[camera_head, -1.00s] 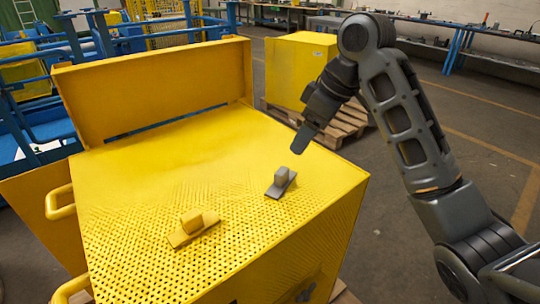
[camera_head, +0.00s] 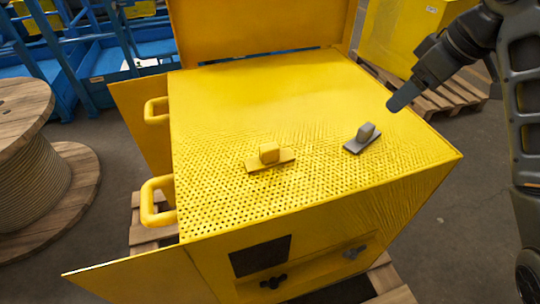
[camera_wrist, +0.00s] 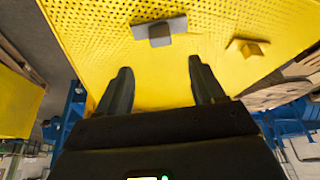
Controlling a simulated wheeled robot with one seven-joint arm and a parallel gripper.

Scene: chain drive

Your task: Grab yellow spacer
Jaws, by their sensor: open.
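The yellow spacer (camera_head: 269,155) is a flat plate with a raised block, lying on the perforated yellow top of the box (camera_head: 290,80). It also shows at the upper right of the wrist view (camera_wrist: 248,48). A grey spacer (camera_head: 363,138) of like shape lies to its right; in the wrist view it is at top centre (camera_wrist: 159,31). My gripper (camera_head: 392,106) is above the box's right edge, nearer the grey spacer than the yellow one. In the wrist view its two dark fingers (camera_wrist: 160,82) are apart with nothing between them.
A raised yellow lid (camera_head: 260,32) stands along the box's back edge. Yellow handles (camera_head: 158,203) stick out on the left side. A wooden cable reel (camera_head: 35,170) stands at left. A yellow crate (camera_head: 405,40) on a pallet is behind. The back of the top is clear.

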